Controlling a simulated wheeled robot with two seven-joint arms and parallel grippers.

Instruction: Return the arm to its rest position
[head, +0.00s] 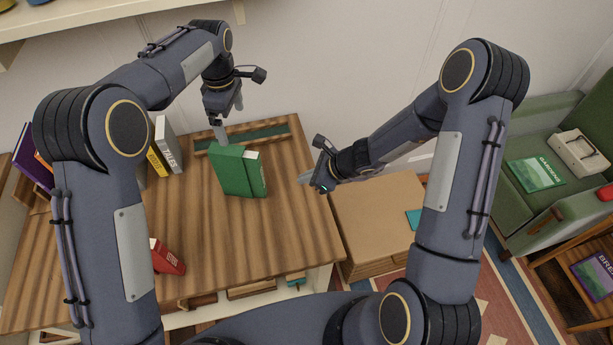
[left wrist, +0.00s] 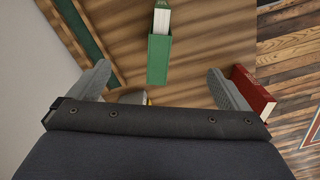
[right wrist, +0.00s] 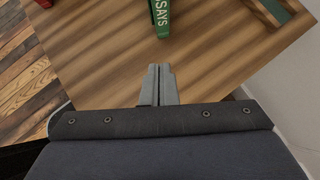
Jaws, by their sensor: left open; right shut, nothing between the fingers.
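My left gripper (head: 222,118) hangs over the back of the wooden desk, behind a green book. It is open and empty, and its two spread fingers show in the left wrist view (left wrist: 160,88). My right gripper (head: 306,180) is past the desk's right edge area, to the right of the green book. Its fingers are pressed together with nothing between them in the right wrist view (right wrist: 158,82). The green book (head: 237,171) stands upright on the desk, apart from both grippers. It also shows in the left wrist view (left wrist: 159,52) and the right wrist view (right wrist: 161,14).
On the desk (head: 225,235), a red book (head: 168,258) sits at the front, and yellow (head: 157,161) and grey (head: 168,146) books stand at the left. A cardboard box (head: 375,215) is right of the desk. A green armchair (head: 530,195) is further right.

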